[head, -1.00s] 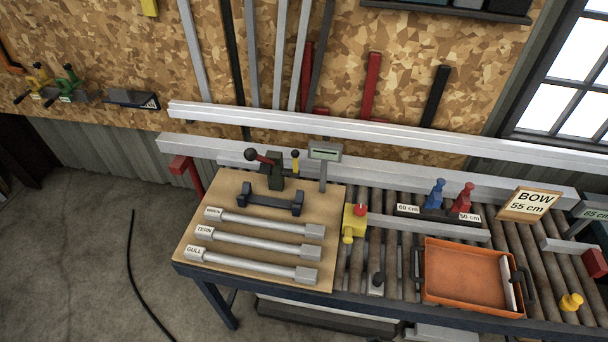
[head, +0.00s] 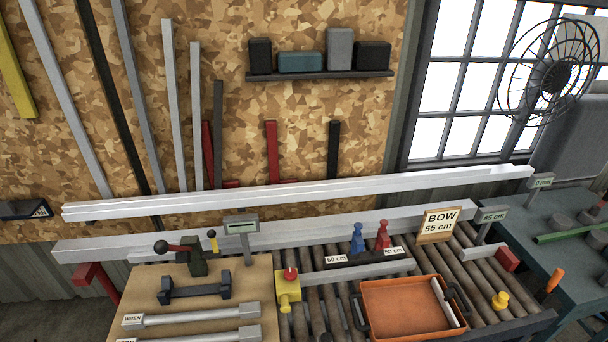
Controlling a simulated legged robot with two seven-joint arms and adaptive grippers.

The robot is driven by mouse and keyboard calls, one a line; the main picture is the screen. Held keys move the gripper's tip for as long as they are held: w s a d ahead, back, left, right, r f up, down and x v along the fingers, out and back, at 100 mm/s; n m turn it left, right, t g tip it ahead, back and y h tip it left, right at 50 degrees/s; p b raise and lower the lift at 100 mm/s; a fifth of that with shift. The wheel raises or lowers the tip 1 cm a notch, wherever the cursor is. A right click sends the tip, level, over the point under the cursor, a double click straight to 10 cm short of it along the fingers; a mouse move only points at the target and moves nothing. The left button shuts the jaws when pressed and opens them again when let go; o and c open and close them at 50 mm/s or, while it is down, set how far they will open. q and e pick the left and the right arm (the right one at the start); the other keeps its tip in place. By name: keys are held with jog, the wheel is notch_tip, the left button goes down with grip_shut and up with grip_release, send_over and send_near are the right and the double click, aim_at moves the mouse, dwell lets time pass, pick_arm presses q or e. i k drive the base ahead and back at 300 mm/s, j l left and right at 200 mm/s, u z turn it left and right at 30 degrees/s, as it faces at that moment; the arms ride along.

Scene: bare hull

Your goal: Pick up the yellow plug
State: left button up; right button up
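The yellow plug (head: 500,300) is a small knobbed piece on the roller table, right of the orange tray. A blue plug (head: 357,240) and a red plug (head: 383,236) stand upright in a dark holder (head: 340,260) labelled 60 cm and 50 cm. A sign (head: 438,225) behind reads BOW 55 cm. Neither of my grippers is in view.
An orange tray (head: 373,325) with dark handles sits on the rollers (head: 485,265). Left of it is a yellow block (head: 288,290) with a red button. A wooden board (head: 150,290) holds labelled bars. A grey-blue bench (head: 580,245) stands at right.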

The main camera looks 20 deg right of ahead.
aim_at(500, 301)
jog(key=z, duration=2.4)
